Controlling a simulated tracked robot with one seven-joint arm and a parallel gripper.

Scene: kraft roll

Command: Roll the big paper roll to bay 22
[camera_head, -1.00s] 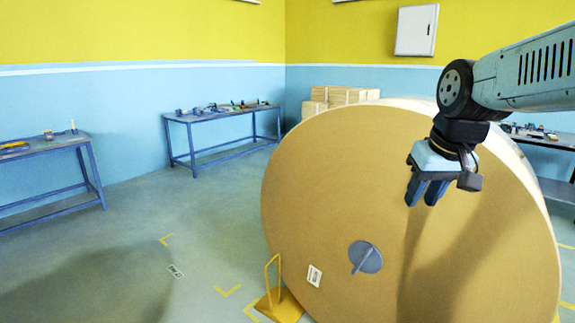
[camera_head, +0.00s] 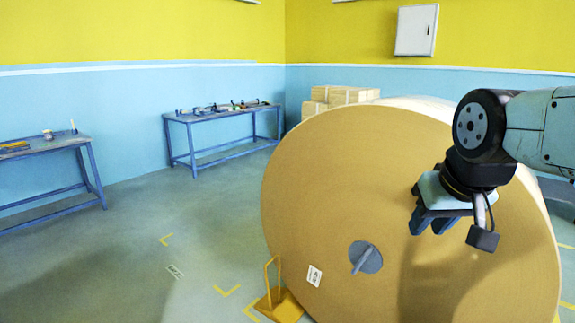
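The big paper roll (camera_head: 335,180) stands on its rim on the floor, its tan flat end facing me. A grey core plug (camera_head: 366,257) with a bar across it sits in its middle, and a white label (camera_head: 314,275) is on the face. A yellow chock with an upright handle (camera_head: 277,300) stands on the floor at the roll's lower left edge; I cannot tell if it touches. My gripper (camera_head: 432,224) points down in front of the roll's upper right face, with nothing seen in it. Its two fingers appear slightly apart. The roll's right side is partly hidden by my arm.
Yellow corner marks (camera_head: 227,291) and a small floor plate (camera_head: 175,271), too small to read, lie left of the roll. Blue workbenches stand at the left (camera_head: 60,145) and by the back wall (camera_head: 222,118). Wooden crates (camera_head: 340,96) are behind the roll. The floor between is clear.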

